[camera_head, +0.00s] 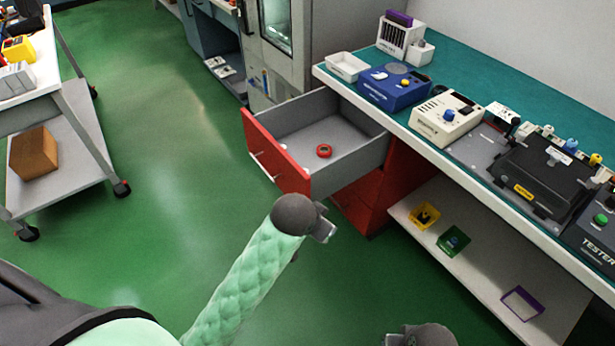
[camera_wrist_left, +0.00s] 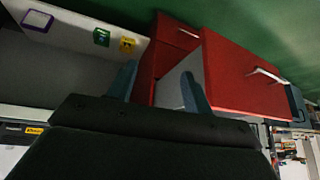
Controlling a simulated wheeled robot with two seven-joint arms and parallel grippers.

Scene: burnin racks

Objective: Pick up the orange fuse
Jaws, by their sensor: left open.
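I cannot make out an orange fuse for certain in either view. The open red drawer (camera_head: 262,150) holds a red ring-shaped thing (camera_head: 324,151) on its grey floor, too small to name surely. My left gripper (camera_head: 326,231) hangs just in front of the drawer's near corner, apart from it. In the left wrist view its two fingers (camera_wrist_left: 160,88) stand apart with nothing between them, and the red drawer (camera_wrist_left: 240,75) is beyond. My right gripper (camera_head: 394,340) shows only in part at the bottom edge, and its jaws are unclear.
The green-topped bench (camera_head: 470,77) carries a blue device (camera_head: 393,88), a cream device (camera_head: 446,118) and a black tester fixture (camera_head: 545,170). Yellow (camera_head: 424,215), green (camera_head: 453,241) and purple (camera_head: 522,302) bins sit on the lower shelf. A cart (camera_head: 85,130) stands left; the floor between is clear.

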